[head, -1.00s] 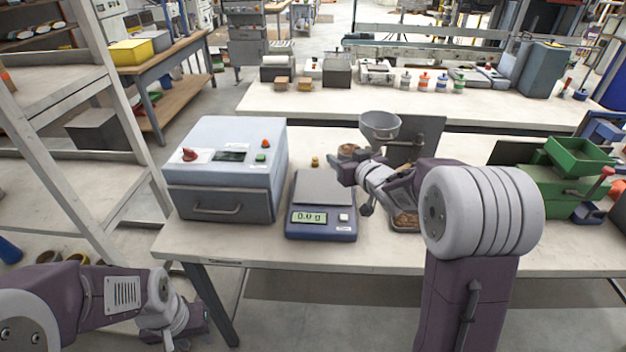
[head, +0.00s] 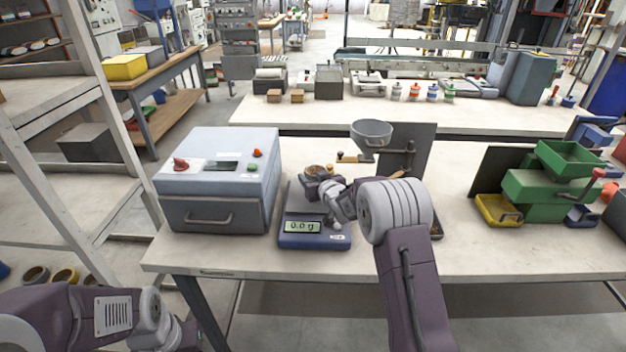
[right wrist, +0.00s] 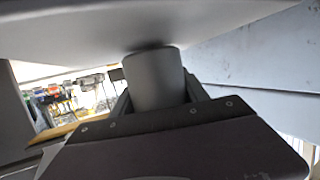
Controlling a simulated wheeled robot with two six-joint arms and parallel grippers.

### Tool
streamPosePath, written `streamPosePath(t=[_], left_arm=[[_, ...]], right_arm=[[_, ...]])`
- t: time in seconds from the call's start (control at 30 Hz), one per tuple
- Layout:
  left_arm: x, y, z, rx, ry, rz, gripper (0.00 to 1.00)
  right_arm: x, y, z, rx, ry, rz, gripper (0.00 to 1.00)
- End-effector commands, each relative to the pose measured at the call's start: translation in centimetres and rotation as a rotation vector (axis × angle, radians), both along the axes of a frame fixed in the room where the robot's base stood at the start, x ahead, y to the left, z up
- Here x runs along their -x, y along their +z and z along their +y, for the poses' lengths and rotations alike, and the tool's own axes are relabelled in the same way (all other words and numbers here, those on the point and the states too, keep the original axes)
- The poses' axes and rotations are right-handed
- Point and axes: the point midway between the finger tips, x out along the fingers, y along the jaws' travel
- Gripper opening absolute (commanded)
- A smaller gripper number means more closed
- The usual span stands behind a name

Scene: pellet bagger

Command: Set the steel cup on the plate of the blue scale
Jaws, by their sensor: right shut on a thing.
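The blue scale (head: 315,240) stands on the bench right of the grey box. Its display reads about 0.0, and its grey plate (head: 296,200) is partly hidden by my right arm. My right gripper (head: 316,182) is over the plate, shut on the steel cup (head: 315,170), whose brown contents show at its top. In the right wrist view the cup (right wrist: 154,80) is a plain grey cylinder between the fingers, with a dark shadow where it meets the pale surface in the picture. Contact with the plate cannot be told. My left gripper (head: 190,335) is low at left, its fingers unclear.
A grey box machine (head: 218,180) with knobs stands close left of the scale. A funnel (head: 371,132) on a dark upright panel (head: 410,145) stands behind and right. Green bins (head: 555,185) and a yellow tray (head: 498,209) are at right. The bench front between is clear.

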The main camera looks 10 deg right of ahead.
Motion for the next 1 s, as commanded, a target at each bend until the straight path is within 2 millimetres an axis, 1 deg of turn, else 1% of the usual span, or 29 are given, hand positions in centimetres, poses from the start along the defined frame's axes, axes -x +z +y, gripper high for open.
streamPosePath(t=[0.03, 0.23, 0.37, 0.4, 0.43, 0.47, 0.73, 0.83, 0.93, 1.0], left_arm=[[0.0, -0.1, 0.0, 0.000, 0.000, 0.000, 0.36], [0.0, -0.1, 0.0, 0.000, 0.000, 0.000, 0.36], [0.0, -0.5, 0.0, 0.000, 0.000, 0.000, 0.36], [0.0, -0.4, 0.0, 0.000, 0.000, 0.000, 0.36], [0.0, -0.4, 0.0, 0.000, 0.000, 0.000, 0.36], [0.0, -0.4, 0.0, 0.000, 0.000, 0.000, 0.36], [0.0, -0.3, 0.0, 0.000, 0.000, 0.000, 0.36], [0.0, 0.3, 0.0, 0.000, 0.000, 0.000, 0.36], [0.0, -0.1, 0.0, 0.000, 0.000, 0.000, 0.36], [0.0, -0.2, 0.0, 0.000, 0.000, 0.000, 0.36]], right_arm=[[0.0, -0.3, 0.0, 0.001, 0.000, -0.002, 0.02], [0.0, -0.2, 0.0, 0.000, 0.000, -0.004, 0.02], [0.0, -0.7, 0.0, 0.001, 0.000, -0.003, 0.02], [0.0, -0.6, 0.0, 0.001, 0.000, -0.002, 0.60], [0.0, -0.6, 0.0, 0.001, 0.000, -0.002, 0.69], [0.0, -0.6, 0.0, 0.001, 0.000, -0.002, 0.74], [0.0, -0.6, 0.0, 0.001, 0.000, -0.002, 0.74], [0.0, 0.1, 0.0, 0.001, 0.000, -0.002, 0.74], [1.1, 0.2, -0.2, 0.001, -0.001, -0.001, 0.74], [2.3, 0.5, -0.3, 0.000, -0.001, -0.001, 0.74]])
